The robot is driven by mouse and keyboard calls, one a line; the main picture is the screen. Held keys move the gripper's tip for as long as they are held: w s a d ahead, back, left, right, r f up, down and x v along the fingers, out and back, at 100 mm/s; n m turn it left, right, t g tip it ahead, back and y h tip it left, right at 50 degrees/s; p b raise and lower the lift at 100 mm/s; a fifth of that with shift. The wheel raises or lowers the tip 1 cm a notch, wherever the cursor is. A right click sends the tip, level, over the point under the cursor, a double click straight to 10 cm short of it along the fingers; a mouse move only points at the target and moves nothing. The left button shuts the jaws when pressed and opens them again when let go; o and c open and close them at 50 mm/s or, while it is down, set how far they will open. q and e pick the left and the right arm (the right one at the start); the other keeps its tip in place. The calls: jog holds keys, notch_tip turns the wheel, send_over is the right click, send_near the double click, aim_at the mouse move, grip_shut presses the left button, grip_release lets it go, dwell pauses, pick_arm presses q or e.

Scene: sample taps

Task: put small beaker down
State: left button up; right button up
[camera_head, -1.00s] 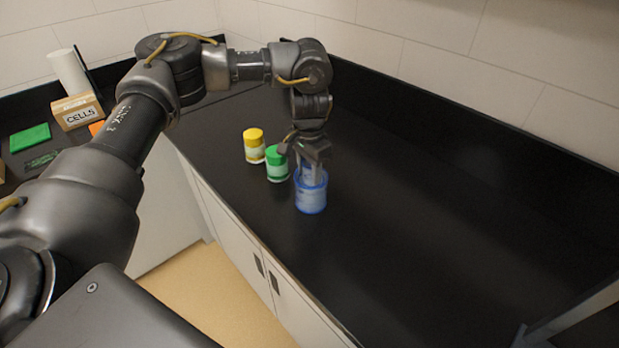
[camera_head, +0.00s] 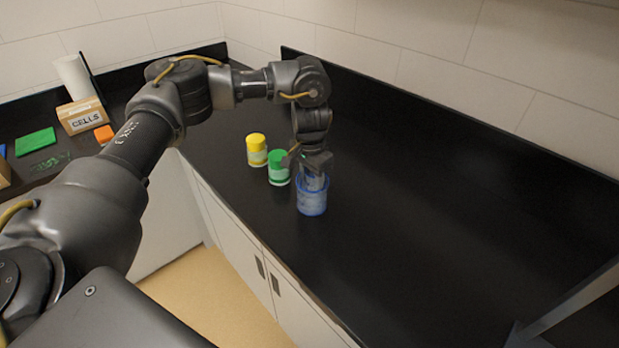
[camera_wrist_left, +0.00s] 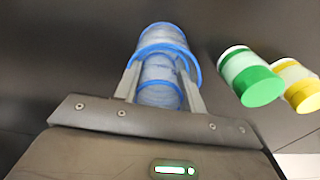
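My left gripper (camera_head: 314,182) points down at a clear, blue-rimmed beaker (camera_head: 312,203) on the black counter. In the left wrist view its two fingers (camera_wrist_left: 160,85) flank a small blue-rimmed beaker (camera_wrist_left: 160,96) closely on both sides and appear shut on it. A wider blue rim curves around the fingers there, on a larger beaker (camera_wrist_left: 163,38); the small beaker seems to be inside or just above it. Its base is hidden, so I cannot tell whether it rests on anything. My right gripper is not in view.
A green-capped jar (camera_head: 279,168) stands close left of the beaker, with a yellow-capped jar (camera_head: 257,151) behind it. A box marked CELLS (camera_head: 83,115) is on the far left counter. The black counter (camera_head: 440,220) to the right is clear.

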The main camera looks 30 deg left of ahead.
aim_at(310, 183)
pick_arm(q)
jog(key=shift+o, duration=0.4)
jog(key=f, duration=0.1)
jog(key=s+f, duration=0.1)
jog(key=f, duration=0.1)
jog(key=shift+s+g, duration=0.25)
jog(key=shift+g, duration=0.15)
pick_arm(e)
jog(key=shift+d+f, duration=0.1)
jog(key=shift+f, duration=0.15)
pick_arm(q)
jog(key=shift+w+r, duration=0.2)
jog(key=shift+r, duration=0.35)
jog(key=r, duration=0.1)
jog(key=w+r, duration=0.2)
jog(key=r, duration=0.1)
jog(key=shift+a, duration=0.2)
notch_tip(310, 183, up, 8)
jog(key=shift+s+b, duration=0.3)
jog(key=shift+b, duration=0.1)
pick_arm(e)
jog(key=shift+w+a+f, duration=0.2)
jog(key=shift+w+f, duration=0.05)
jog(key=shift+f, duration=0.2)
pick_arm(q)
jog(key=shift+a+f, duration=0.1)
